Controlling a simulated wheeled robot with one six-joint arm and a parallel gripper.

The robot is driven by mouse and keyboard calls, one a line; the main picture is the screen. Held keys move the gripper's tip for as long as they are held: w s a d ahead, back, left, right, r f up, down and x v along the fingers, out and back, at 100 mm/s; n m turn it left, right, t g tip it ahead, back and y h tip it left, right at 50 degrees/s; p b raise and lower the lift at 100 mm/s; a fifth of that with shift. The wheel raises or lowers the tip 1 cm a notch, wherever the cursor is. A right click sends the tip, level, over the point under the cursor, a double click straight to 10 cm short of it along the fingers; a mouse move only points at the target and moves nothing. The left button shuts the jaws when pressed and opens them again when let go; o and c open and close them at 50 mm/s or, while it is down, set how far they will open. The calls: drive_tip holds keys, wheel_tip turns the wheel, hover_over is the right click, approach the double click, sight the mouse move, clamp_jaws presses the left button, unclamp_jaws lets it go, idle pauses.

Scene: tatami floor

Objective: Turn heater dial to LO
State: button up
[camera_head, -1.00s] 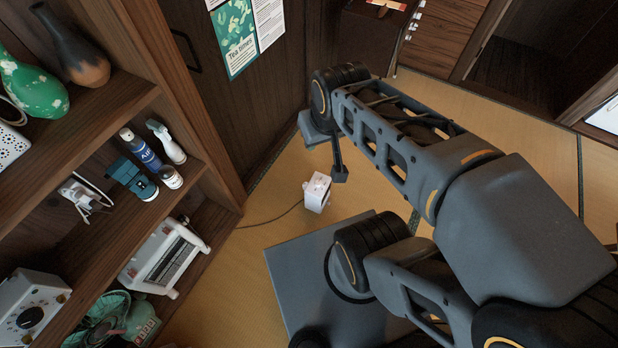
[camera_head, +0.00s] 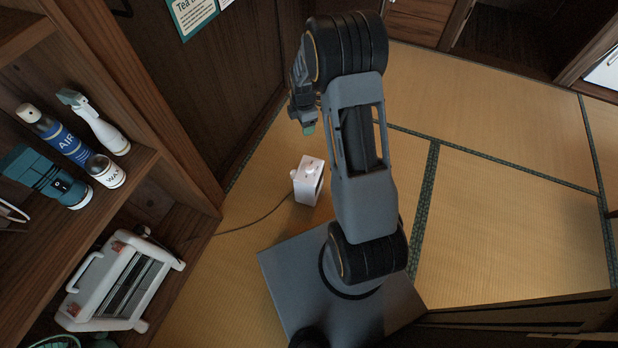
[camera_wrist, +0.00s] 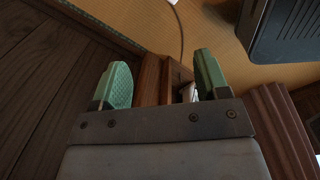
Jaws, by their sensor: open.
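A small white box-shaped appliance (camera_head: 308,182) with a cord stands on the tatami, near the middle of the head view. A pale round knob shows at its left side; no dial lettering is readable. It looks like a small heater, but I cannot be sure. My gripper (camera_head: 306,124) hangs above and behind it in the picture, apart from it, partly hidden by my arm. In the wrist view my gripper's green fingers (camera_wrist: 162,84) are spread with nothing held. A small white piece (camera_wrist: 188,92) shows between them, and I cannot tell what it belongs to.
A wooden shelf (camera_head: 150,130) at left holds bottles and a teal device (camera_head: 45,178). A white barred appliance (camera_head: 118,282), also heater-like, lies on the lower shelf. A dark wooden panel (camera_head: 180,90) stands behind. Open tatami (camera_head: 510,210) lies to the right.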

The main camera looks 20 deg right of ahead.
sight(309, 167)
drive_tip(key=f+n+b, duration=0.1)
drive_tip(key=f+b, duration=0.2)
drive_tip(key=f, duration=0.7)
drive_tip(key=d+f+n+b, duration=0.1)
drive_tip(key=f+n+b, duration=0.1)
drive_tip(key=f, duration=0.8)
drive_tip(key=w+d+f+n+b, duration=0.1)
drive_tip(key=f+b, duration=0.3)
drive_tip(key=f, duration=0.6)
drive_tip(key=shift+d+f+n+g+b, duration=0.2)
drive_tip(key=shift+f+n+g+b, duration=0.1)
drive_tip(key=shift+n+g, duration=0.1)
drive_tip(key=shift+c, duration=0.3)
drive_tip(key=c, duration=0.9)
drive_tip(key=shift+o, duration=0.2)
